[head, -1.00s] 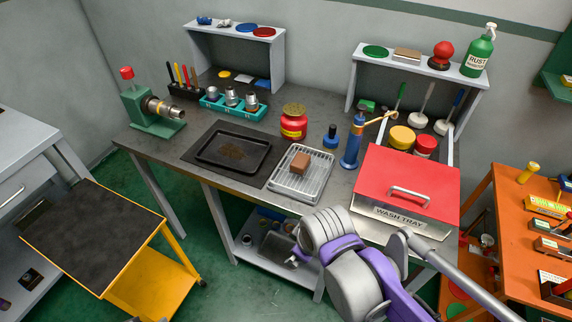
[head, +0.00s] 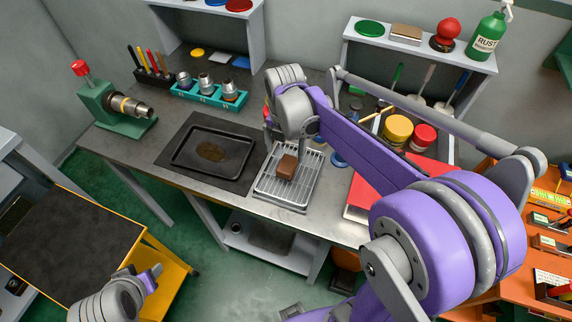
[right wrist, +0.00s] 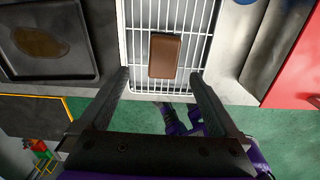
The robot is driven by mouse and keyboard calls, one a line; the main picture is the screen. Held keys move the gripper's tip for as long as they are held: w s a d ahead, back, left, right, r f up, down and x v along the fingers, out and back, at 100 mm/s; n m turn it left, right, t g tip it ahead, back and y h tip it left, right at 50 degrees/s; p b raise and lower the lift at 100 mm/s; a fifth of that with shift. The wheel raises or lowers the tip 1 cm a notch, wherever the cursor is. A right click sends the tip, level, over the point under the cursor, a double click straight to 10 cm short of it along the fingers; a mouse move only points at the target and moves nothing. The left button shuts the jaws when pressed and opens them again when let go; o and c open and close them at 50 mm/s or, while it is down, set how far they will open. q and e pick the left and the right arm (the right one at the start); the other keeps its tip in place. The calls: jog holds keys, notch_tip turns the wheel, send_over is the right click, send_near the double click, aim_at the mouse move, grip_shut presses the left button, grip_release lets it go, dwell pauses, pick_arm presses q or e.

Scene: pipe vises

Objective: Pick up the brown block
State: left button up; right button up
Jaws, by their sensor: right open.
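The brown block (head: 287,167) sits on a wire rack in a light tray (head: 281,191) on the grey workbench. It also shows in the right wrist view (right wrist: 165,56), lying on the white grid. My right gripper (right wrist: 161,78) is open, its two dark fingers spread to the left and right of the block's near end, with the block beyond and between their tips. Nothing is held. In the head view my right arm reaches over the bench, and its wrist is just behind the block.
A black tray (head: 212,147) with a brown stain lies left of the rack. A green vise (head: 116,108) and a teal holder (head: 208,91) stand further left and back. The red wash tray lid (head: 359,195) is to the right, partly hidden by my arm.

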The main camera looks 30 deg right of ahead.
aim_at(287, 164)
jog(key=f, duration=0.7)
jog(key=shift+s+d+f, duration=0.1)
jog(key=shift+d+f, duration=0.15)
jog(key=shift+d, duration=0.1)
jog(key=shift+c, duration=0.3)
jog(key=c, duration=1.5)
